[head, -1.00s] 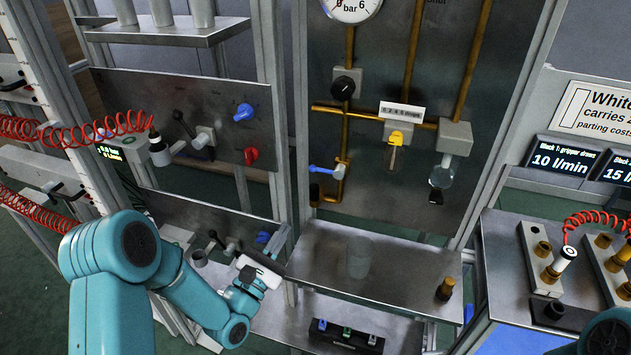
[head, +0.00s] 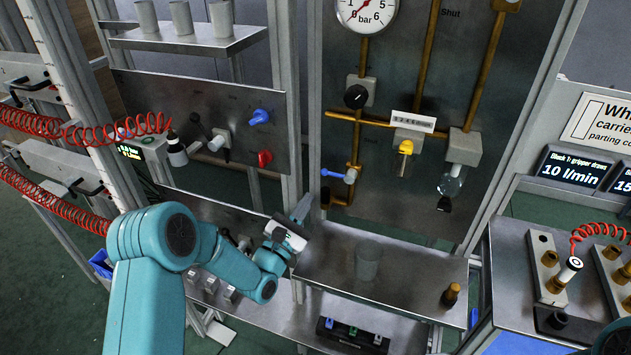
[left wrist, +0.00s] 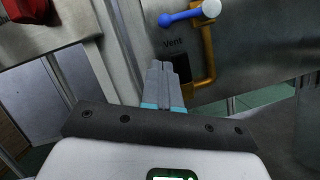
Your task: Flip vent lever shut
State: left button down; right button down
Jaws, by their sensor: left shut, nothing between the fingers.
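The vent lever (head: 333,174) is a blue handle on a pale round hub, at the lower left of the tall metal panel. It lies roughly level, with its free end to the left. In the left wrist view the blue lever (left wrist: 181,18) is at the top, above the word "Vent", its hub joined to a brass pipe. My left gripper (head: 302,207) is shut and empty, below and left of the lever and apart from it. Its closed fingers (left wrist: 163,70) point up toward the lever in the wrist view. My right gripper is out of view.
An upright metal post (head: 287,120) stands left of the lever. A brass pipe (head: 355,140) runs up the panel. A shelf (head: 415,284) below holds a clear cup (head: 367,262) and a small brown bottle (head: 451,294). A red knob (head: 265,158) is on the left panel.

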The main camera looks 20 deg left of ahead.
pick_arm(q)
jog(key=r, duration=0.1)
jog(key=w+d+r+p, duration=0.2)
jog(key=shift+w+r, duration=0.25)
jog(key=shift+r, duration=0.1)
jog(key=shift+a, duration=0.1)
jog(key=shift+r+m+b, duration=0.15)
jog(key=shift+m+b, duration=0.2)
jog(key=shift+m, duration=0.15)
